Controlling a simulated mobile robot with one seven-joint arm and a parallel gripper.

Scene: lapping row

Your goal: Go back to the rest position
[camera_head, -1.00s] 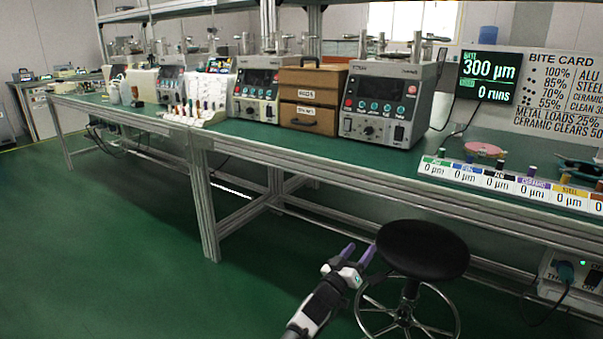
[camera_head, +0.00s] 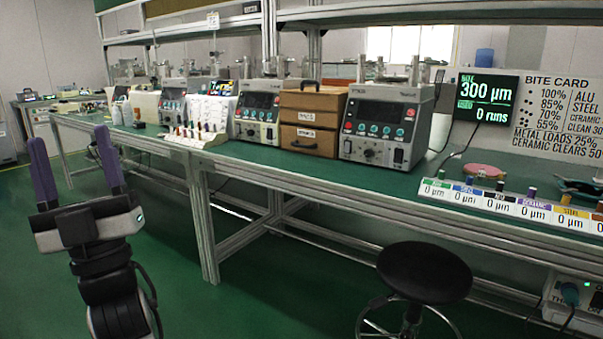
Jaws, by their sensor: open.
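My gripper (camera_head: 76,160) is at the left of the head view, raised in front of the bench's left part. Its two purple fingers point up and stand wide apart, with nothing between them. It is open and touches nothing that I can see. My arm comes up from the bottom left edge of the picture.
A long green-topped bench (camera_head: 330,179) crosses the view, bearing grey machines (camera_head: 384,125), wooden drawers (camera_head: 309,121) and a row of labelled blocks (camera_head: 510,207). A black round stool (camera_head: 424,272) stands in front at the right. The green floor (camera_head: 240,300) between arm and stool is clear.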

